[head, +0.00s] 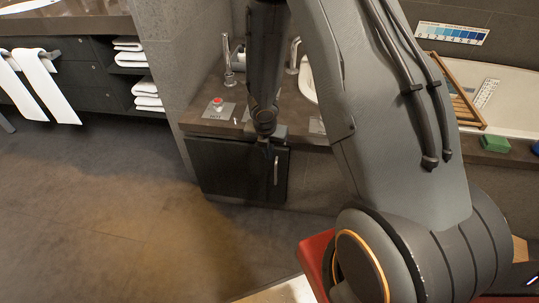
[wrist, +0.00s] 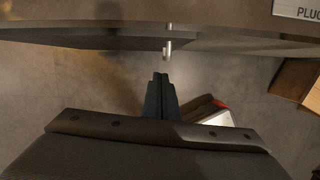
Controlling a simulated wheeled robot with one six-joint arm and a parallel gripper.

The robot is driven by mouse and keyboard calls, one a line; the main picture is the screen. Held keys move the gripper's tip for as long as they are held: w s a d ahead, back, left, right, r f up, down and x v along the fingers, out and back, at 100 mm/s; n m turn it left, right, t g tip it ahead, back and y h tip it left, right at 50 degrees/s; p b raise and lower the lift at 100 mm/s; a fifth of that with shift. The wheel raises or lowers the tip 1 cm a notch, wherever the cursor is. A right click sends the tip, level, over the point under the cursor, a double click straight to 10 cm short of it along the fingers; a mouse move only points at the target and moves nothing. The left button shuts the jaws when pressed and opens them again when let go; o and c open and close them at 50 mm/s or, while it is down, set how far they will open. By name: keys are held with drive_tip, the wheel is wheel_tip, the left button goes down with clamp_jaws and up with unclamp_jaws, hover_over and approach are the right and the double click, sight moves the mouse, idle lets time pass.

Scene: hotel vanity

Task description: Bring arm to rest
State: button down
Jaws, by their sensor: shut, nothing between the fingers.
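My gripper (head: 268,150) hangs in front of the dark vanity cabinet (head: 222,168), just below the counter's front edge. In the wrist view its two dark fingers (wrist: 161,78) are together, with nothing held between them. A slim metal handle (wrist: 168,47) shows just beyond the fingertips in that view; the head view shows the cabinet's upright handle (head: 276,170) close to the right of my gripper. I cannot tell whether they touch. My arm's large link hides part of the counter and basin.
The stone counter (head: 195,118) carries a red button (head: 217,101) on a plate, metal taps (head: 228,70) and a white basin (head: 308,85). A bathtub with a wooden rack (head: 455,90) and a green block (head: 495,144) are at right. Open floor (head: 110,200) lies at left.

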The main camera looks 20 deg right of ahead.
drive_tip(key=shift+p+v, duration=0.7)
drive_tip(key=shift+v, duration=0.85)
drive_tip(key=s+d+r+m+h+p, duration=0.15)
drive_tip(key=s+r+m, duration=0.25)
drive_tip(key=r+m, duration=0.4)
drive_tip(key=s+r+m+y+p, duration=0.1)
drive_tip(key=s+r+m+p, duration=0.2)
drive_tip(key=s+r+m, duration=0.5)
drive_tip(key=s+a+r+m+g+y+p, duration=0.2)
drive_tip(key=s+a+r+m+p, duration=0.2)
drive_tip(key=s+r+m, duration=0.7)
wheel_tip(320, 180, up, 4)
drive_tip(key=shift+s+a+f+m, duration=0.15)
drive_tip(key=shift+a+m, duration=0.35)
drive_tip(key=shift+m, duration=0.4)
